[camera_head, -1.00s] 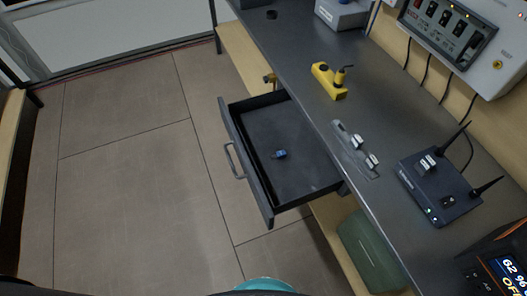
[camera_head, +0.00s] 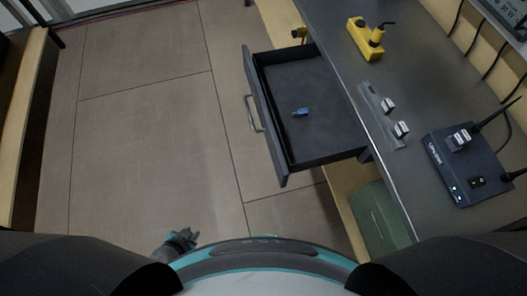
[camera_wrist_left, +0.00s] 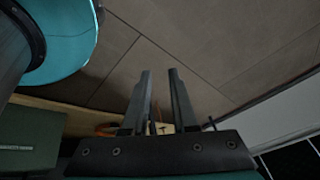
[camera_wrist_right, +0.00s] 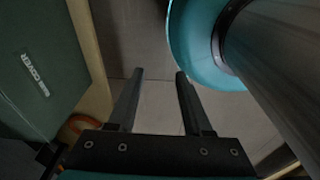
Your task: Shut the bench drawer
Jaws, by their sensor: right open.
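The bench drawer (camera_head: 322,139) is pulled out from under the dark bench top (camera_head: 400,190). Its front panel (camera_head: 262,120) with a bar handle (camera_head: 254,114) faces left over the floor. A small blue object (camera_head: 300,113) lies inside. My left gripper (camera_head: 190,237) is low in the head view, below and left of the drawer and apart from it. In the left wrist view its fingers (camera_wrist_left: 160,72) are apart with nothing between them. My right gripper is out of the head view; in the right wrist view its fingers (camera_wrist_right: 160,73) are apart and empty.
A yellow tool (camera_head: 365,38), a strip with white plugs (camera_head: 383,116) and a router (camera_head: 465,165) sit on the bench. A green case (camera_head: 378,215) stands on the shelf below, right of the drawer. The tiled floor (camera_head: 150,130) left of the drawer is clear.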

